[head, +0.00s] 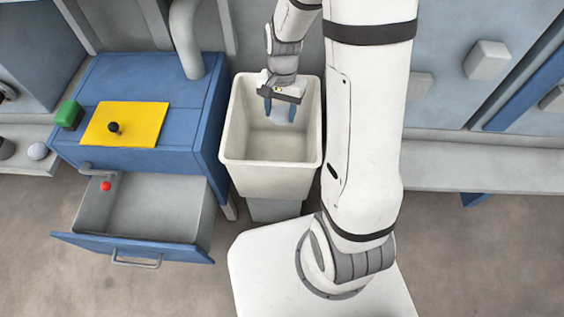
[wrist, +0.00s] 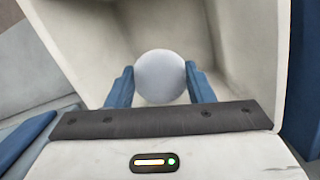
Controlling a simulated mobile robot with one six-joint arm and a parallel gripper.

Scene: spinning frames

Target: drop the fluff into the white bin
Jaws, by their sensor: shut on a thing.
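The fluff (wrist: 160,77) is a pale grey-white ball between my gripper's two blue fingers in the wrist view. In the head view a small pale part of the fluff (head: 280,113) shows between the fingers. My gripper (head: 280,108) is shut on it and points down over the white bin's opening. The white bin (head: 270,176) is a tall, open, square-mouthed container beside the blue cabinet. Its pale inner walls (wrist: 235,45) surround the fluff in the wrist view. No other thing shows inside the bin.
The blue cabinet (head: 190,160) stands left of the bin, its drawer (head: 140,215) pulled open. A grey bench (head: 480,165) runs along the right.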

